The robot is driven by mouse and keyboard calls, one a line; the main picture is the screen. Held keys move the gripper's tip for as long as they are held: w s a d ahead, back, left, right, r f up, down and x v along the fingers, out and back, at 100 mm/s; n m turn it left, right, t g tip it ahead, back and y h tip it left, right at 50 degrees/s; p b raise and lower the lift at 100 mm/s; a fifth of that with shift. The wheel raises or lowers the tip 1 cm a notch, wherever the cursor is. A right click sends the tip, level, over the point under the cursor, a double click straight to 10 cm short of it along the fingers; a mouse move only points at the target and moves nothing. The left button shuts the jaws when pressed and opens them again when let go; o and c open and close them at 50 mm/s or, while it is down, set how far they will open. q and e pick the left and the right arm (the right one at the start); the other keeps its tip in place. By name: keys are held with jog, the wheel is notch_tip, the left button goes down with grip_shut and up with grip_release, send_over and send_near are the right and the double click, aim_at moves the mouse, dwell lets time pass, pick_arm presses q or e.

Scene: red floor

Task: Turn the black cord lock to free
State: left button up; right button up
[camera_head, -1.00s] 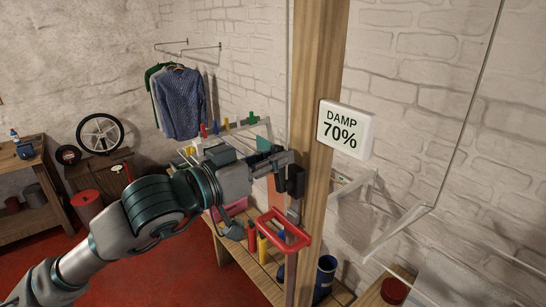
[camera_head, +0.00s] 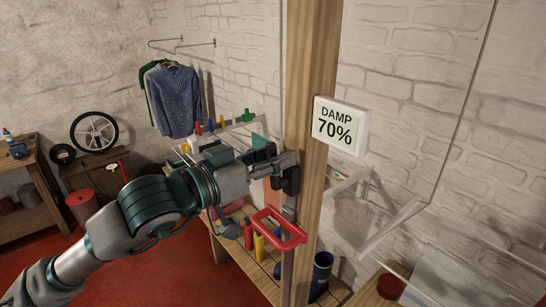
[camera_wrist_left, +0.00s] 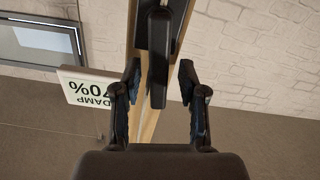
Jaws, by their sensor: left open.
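The black cord lock (camera_head: 291,181) appears as a dark block on the wooden post (camera_head: 312,60), partly behind my left gripper. In the left wrist view the lock (camera_wrist_left: 158,50) is a black plate with a long rounded lever pointing down the picture. My left gripper (camera_head: 281,164) is open at the post. In the wrist view its two fingers (camera_wrist_left: 157,78) stand either side of the lever end, with a gap on each side, apparently not touching it. Contact in the head view cannot be told. My right gripper is not in view.
A red loop handle (camera_head: 279,229) is just below. A wooden bench (camera_head: 240,266) holds bottles and a blue container (camera_head: 321,270). Shirts (camera_head: 174,99) hang behind.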

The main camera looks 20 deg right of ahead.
pick_arm(q)
jog(key=v, duration=1.2)
jog(key=shift+w, duration=0.1)
